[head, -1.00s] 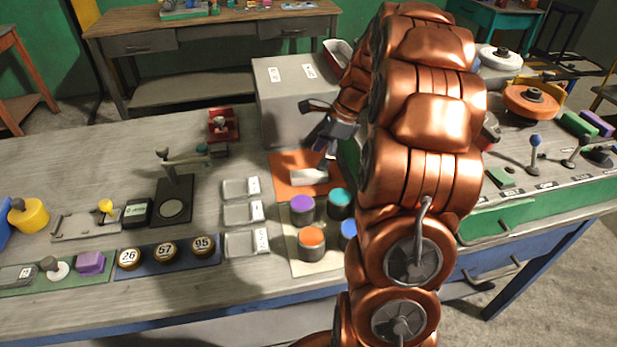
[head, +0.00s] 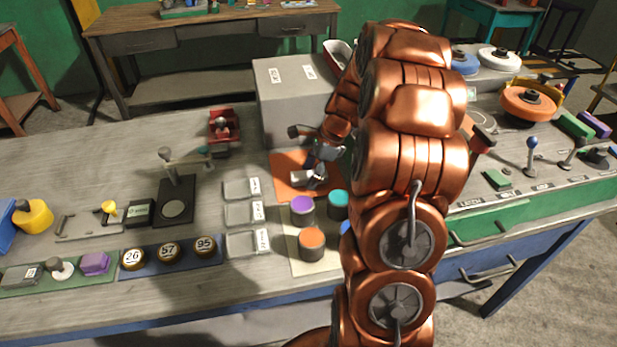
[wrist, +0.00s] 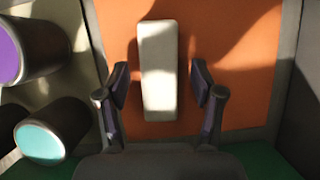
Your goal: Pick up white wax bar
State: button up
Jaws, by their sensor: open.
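The white wax bar (wrist: 158,72) lies on the orange mat (wrist: 228,60) in the wrist view. In the head view the bar (head: 300,177) shows in part on the mat (head: 286,162), with my gripper over it. My gripper (wrist: 159,85) is open, with one finger on each side of the bar's lower half and a gap on both sides. It also shows in the head view (head: 316,180), low over the mat. I cannot tell its exact height above the mat.
A purple-topped jar (head: 302,205), a teal one (head: 338,199) and an orange one (head: 312,238) stand on a pale mat in front. A grey box (head: 285,95) stands behind. Three clear trays (head: 240,214) lie to the left.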

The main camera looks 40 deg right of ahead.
jog(key=shift+f, duration=0.25)
dwell(0.3)
jog(key=shift+c, duration=0.3)
jog(key=c, duration=1.2)
